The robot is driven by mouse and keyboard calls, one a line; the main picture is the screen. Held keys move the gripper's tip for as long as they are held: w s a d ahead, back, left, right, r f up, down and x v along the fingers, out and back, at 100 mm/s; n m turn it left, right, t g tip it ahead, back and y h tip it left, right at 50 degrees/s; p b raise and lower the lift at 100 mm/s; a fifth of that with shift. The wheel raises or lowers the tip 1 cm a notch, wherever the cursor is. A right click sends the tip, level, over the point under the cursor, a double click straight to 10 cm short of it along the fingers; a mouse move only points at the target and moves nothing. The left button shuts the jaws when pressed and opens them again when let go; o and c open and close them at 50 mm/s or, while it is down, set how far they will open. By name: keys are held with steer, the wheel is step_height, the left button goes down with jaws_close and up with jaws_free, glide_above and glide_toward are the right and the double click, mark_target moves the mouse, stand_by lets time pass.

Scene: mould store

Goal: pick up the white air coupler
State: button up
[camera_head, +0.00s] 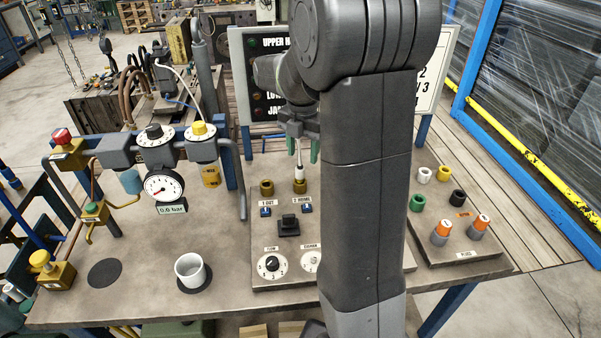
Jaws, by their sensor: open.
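My gripper (300,151) is open above the control panel, its green fingers pointing down and spread apart. A slender white piece (299,167) stands upright between and below the fingers, directly above the right brass port (299,187). It looks like a white coupler seated on that port, but the contact is too small to tell. I cannot tell whether the fingers touch it. A second brass port (266,187) at left is bare. My arm hides part of the panel.
A white cup (190,270) stands on a dark coaster at front left. A gauge rig (164,184) with yellow and red knobs stands at left. Several coloured caps and two orange-topped plugs (441,231) stand on the right board (465,254). A dark sign (266,65) rises behind.

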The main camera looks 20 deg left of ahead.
mark_target(300, 166)
steer(key=shift+w+f, duration=0.2)
steer(key=shift+f, duration=0.55)
steer(key=shift+s+f, duration=0.1)
steer(key=shift+f, duration=0.15)
steer(key=f, duration=0.3)
steer(key=shift+a+f, duration=0.35)
steer(key=shift+a, duration=0.05)
steer(key=shift+f, duration=0.5)
jaws_close()
